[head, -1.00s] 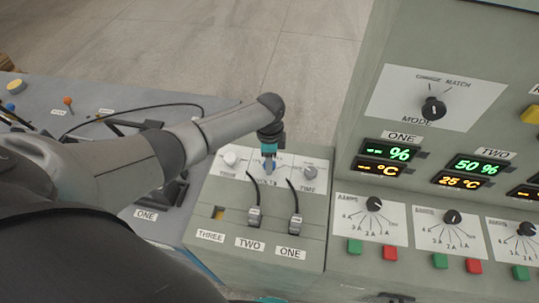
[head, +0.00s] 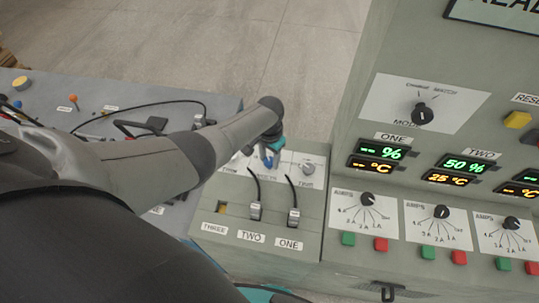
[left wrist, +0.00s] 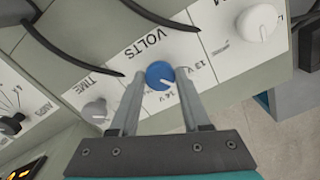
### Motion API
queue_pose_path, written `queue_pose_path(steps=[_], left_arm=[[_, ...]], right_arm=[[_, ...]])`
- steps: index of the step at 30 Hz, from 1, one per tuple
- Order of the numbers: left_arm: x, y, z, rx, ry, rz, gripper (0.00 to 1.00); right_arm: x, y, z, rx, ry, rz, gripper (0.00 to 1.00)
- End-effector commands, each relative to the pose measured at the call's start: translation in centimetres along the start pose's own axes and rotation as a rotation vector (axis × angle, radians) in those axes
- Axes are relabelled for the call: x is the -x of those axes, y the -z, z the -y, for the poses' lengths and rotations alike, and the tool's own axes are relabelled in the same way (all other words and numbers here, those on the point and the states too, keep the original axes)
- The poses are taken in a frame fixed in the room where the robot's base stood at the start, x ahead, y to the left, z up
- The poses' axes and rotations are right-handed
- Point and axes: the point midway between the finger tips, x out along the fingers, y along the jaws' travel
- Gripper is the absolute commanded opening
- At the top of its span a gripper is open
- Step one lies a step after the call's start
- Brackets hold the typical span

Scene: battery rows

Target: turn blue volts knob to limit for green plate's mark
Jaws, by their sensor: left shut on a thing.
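The blue volts knob (left wrist: 160,73) sits on a white plate lettered VOLTS in the left wrist view. Its white pointer line points down and right, toward the printed voltage marks, partly covered by a finger. My left gripper (left wrist: 159,86) is shut on the knob, one finger on each side. In the head view my left gripper (head: 270,155) reaches down onto the blue knob (head: 267,162), between two white-plated knobs. I cannot make out a green plate in these frames. My right gripper does not show.
A grey time knob (left wrist: 95,111) and a white knob (left wrist: 257,22) flank the volts knob. Black cables (head: 292,190) run to plugs at slots ONE and TWO. The tall panel with a mode knob (head: 421,113) and lit displays stands to the right.

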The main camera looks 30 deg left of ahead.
Motion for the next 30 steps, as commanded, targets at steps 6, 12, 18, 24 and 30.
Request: queue_pose_path(steps=[6,12,18,24,30], left_arm=[[0.1,0.0,-0.1,0.19,-0.002,0.002,0.0],[0.1,0.0,-0.1,0.329,-0.001,0.002,0.0],[0.1,0.0,-0.1,0.421,-0.001,0.0,0.0],[0.1,0.1,-0.1,0.465,-0.001,0.0,0.0],[0.1,0.1,0.0,0.479,-0.001,-0.001,0.0]], right_arm=[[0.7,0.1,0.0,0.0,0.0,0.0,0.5],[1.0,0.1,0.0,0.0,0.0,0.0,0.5],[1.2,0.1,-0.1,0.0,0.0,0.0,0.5],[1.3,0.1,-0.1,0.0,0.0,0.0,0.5],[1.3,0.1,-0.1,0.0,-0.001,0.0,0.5]])
